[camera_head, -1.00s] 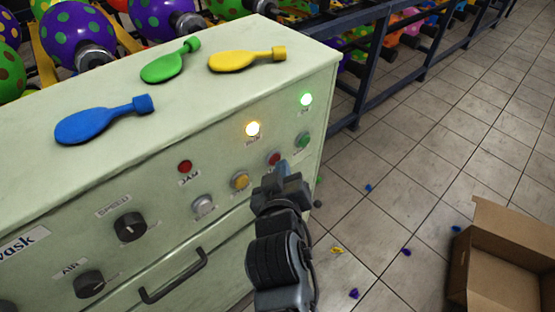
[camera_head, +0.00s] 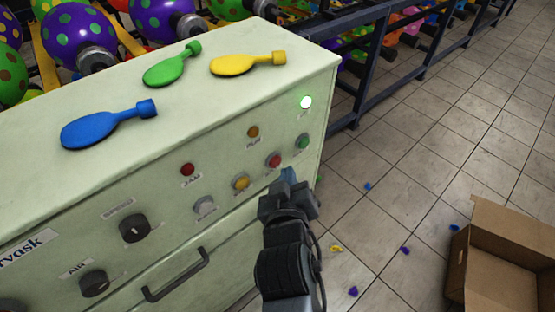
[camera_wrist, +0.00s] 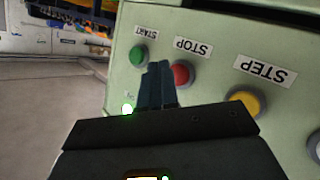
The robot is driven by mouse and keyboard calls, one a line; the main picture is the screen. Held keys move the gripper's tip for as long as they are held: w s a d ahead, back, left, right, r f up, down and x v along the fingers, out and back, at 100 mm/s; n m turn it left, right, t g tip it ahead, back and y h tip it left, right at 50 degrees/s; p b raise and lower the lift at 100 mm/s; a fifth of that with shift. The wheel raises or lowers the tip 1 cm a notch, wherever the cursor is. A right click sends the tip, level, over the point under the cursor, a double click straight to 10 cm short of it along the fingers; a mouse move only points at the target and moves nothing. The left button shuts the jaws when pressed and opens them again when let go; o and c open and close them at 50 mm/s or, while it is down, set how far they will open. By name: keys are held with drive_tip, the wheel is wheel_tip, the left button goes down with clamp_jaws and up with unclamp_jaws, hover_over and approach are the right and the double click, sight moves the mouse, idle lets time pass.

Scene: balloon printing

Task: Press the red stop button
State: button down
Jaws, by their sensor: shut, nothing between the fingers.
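The red stop button (camera_head: 273,161) sits on the pale green cabinet front, between the green start button (camera_head: 302,142) and the yellow step button (camera_head: 240,182). In the wrist view the red stop button (camera_wrist: 181,73) is beside the label STOP, its near side partly covered by my fingers. My gripper (camera_head: 288,175) is shut and empty, in front of the panel just lower right of the stop button. In the wrist view my gripper (camera_wrist: 158,68) overlaps the gap between the stop and start buttons; contact cannot be told.
A green lamp (camera_head: 306,102) is lit; the red JAM lamp (camera_head: 187,169) looks unlit. Dark knobs (camera_head: 134,228) and a drawer handle (camera_head: 176,274) stick out at lower left. Flat balloons lie on top. An open cardboard box (camera_head: 500,255) stands right; tiled floor between is mostly clear.

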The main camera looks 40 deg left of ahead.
drive_tip(key=shift+d, duration=0.1)
drive_tip(key=d+p, duration=0.1)
drive_tip(key=d, duration=0.1)
drive_tip(key=d+p, duration=0.4)
drive_tip(key=shift+s, duration=0.25)
drive_tip(key=shift+a, duration=0.1)
idle(0.4)
